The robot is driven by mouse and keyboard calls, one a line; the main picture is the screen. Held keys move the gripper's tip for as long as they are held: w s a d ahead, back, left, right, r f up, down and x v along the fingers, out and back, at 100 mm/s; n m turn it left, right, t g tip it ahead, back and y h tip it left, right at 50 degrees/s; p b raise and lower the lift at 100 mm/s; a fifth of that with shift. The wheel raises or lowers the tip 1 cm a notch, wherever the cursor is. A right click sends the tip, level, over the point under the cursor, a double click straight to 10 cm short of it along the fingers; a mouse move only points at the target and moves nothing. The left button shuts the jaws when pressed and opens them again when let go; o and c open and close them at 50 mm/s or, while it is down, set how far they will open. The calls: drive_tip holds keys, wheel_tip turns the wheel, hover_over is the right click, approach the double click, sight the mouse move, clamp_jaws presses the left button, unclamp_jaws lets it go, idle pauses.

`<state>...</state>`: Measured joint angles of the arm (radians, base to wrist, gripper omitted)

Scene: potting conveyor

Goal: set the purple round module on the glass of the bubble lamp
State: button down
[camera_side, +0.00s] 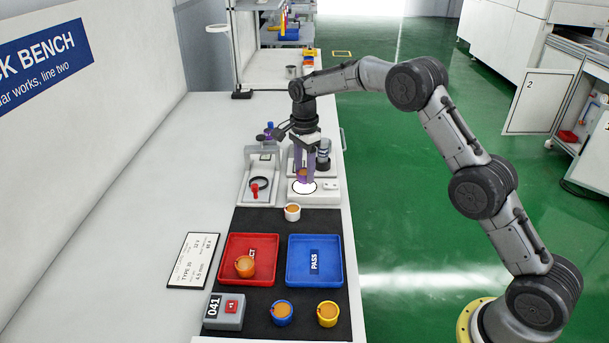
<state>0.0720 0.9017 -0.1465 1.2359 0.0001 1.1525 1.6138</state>
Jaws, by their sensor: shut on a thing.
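My gripper (304,168) points down over the bubble lamp (327,192) and is shut on the purple round module (305,179). The module's orange-brown fill shows between the fingers, and the fingers partly cover it. The lamp's bright white round glass (304,188) lies just below the module. The module looks upright, over the far part of the glass. I cannot tell whether it touches the glass or is slightly above it.
A white module (292,213) stands just in front of the lamp. A fixture with a red-handled magnifier (256,188) is left. On the black mat lie a red tray (231,278) holding an orange module, a blue tray (330,280), and blue (282,315) and yellow (328,316) modules.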

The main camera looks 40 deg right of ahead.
drive_tip(key=shift+f, duration=0.8)
drive_tip(key=shift+f, duration=0.2)
drive_tip(key=shift+c, duration=1.6)
unclamp_jaws()
drive_tip(key=shift+r, duration=0.15)
